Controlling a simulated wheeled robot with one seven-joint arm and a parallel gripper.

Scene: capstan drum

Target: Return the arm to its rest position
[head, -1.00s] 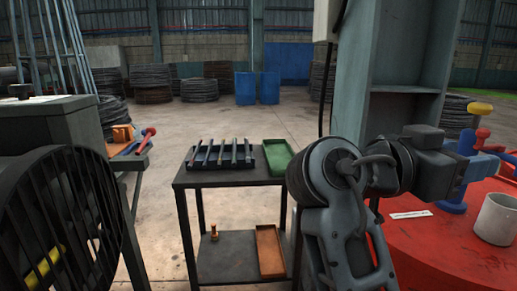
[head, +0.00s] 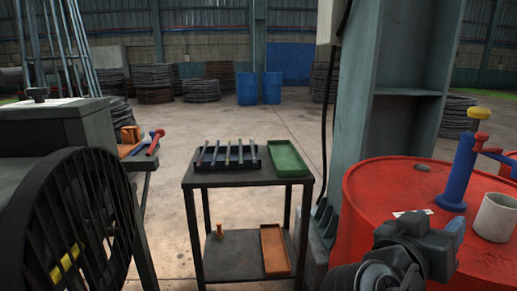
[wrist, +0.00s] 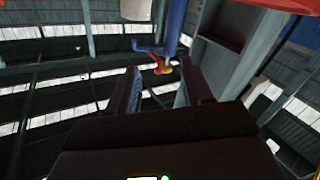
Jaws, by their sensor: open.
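In the head view my arm shows at the lower right, in front of the red drum (head: 385,190), with its dark end link low in the picture. My gripper (wrist: 160,85) shows in the wrist view with its two dark fingers apart and nothing between them. Beyond the fingers, the wrist view shows a blue post with a red and yellow part (wrist: 162,66), apart from the fingertips.
On the drum stand a blue post with a yellow knob (head: 463,165) and a pale cup (head: 495,217). A dark cart (head: 240,178) holds a slotted rack (head: 228,157) and a green tray (head: 287,158). An orange tray (head: 274,250) lies on its lower shelf. A caged wheel (head: 75,220) stands left.

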